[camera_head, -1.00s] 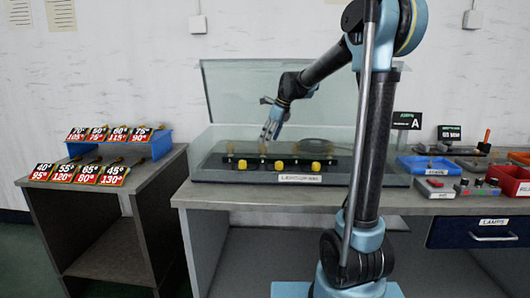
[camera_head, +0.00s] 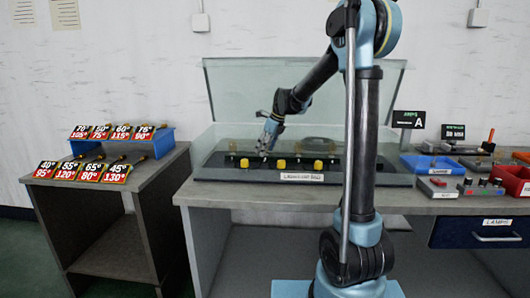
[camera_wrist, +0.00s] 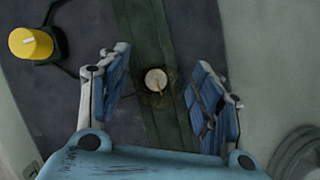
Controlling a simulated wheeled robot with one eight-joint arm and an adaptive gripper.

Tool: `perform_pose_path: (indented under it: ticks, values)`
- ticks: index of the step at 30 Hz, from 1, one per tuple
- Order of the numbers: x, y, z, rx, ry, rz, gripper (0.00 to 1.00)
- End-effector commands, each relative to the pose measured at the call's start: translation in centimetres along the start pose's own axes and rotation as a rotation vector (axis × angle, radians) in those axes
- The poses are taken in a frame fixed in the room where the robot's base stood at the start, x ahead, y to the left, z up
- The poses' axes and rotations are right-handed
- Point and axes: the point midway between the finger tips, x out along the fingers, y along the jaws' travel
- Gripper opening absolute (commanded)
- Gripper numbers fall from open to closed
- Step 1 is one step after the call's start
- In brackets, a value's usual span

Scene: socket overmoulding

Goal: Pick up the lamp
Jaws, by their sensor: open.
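A small round pale-topped thing, probably the lamp (camera_wrist: 156,79), stands on a dark green strip (camera_wrist: 150,30) in the wrist view, seen from above. It lies between the two blue fingers of my gripper (camera_wrist: 161,92), with a gap on each side. The fingers are spread and hold nothing. In the head view my gripper (camera_head: 266,144) points down into the light-up rig (camera_head: 230,174), close over its strip. The lamp is too small there to make out clearly.
Yellow knobs (camera_head: 281,163) line the rig's front; one knob (camera_wrist: 30,43) shows in the wrist view. A clear raised lid (camera_head: 235,85) stands behind. A coiled dark cable (camera_wrist: 298,150) lies right.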

Motion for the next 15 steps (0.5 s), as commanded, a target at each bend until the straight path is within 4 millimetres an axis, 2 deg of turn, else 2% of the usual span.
perform_pose_path:
  ticks: [3,9,15]
  values:
    - [-0.01,0.0,0.0,0.0,0.0,0.0,0.59]
    - [-0.02,0.01,0.0,0.0,0.0,0.0,0.16]
    - [-0.02,0.02,0.01,-0.001,0.0,0.0,0.15]
